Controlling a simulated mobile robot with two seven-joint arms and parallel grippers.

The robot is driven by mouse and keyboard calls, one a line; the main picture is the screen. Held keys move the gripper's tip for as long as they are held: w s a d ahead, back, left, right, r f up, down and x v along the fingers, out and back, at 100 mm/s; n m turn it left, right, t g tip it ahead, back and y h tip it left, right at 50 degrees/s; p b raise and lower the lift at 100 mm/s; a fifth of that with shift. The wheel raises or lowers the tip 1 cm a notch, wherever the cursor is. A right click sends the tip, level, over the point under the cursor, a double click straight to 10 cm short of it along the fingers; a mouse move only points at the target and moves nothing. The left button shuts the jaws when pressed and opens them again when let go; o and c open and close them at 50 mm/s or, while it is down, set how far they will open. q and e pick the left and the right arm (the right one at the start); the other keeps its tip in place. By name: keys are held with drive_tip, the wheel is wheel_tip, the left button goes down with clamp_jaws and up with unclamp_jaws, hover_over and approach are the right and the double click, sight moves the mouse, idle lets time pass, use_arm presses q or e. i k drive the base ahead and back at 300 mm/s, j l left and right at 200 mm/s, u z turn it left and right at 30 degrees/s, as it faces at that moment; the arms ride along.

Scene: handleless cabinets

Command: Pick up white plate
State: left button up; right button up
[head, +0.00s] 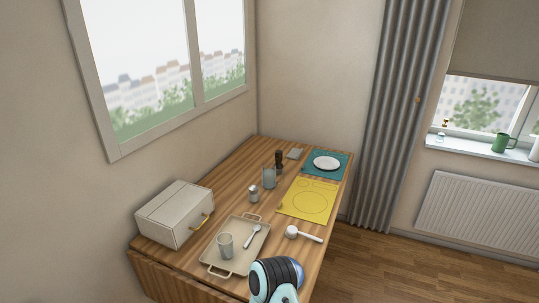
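The white plate (326,163) lies flat on a teal placemat (340,176) at the far right end of the wooden table (240,165). Nothing covers the plate, and its rim is clear all round. Neither of my grippers shows in the head view. A black and light-blue part of my own arm is at the bottom middle, over the table's near edge, well away from the plate.
A yellow placemat (308,201) lies nearer than the teal one. A white-headed utensil (293,232), a tray (210,263) with a cup and spoon, a beige box (174,214), a glass (269,178) and a dark-handled item (279,158) stand about. Open floor lies right.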

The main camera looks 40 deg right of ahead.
sight(328, 163)
drive_tip(key=z, duration=1.95)
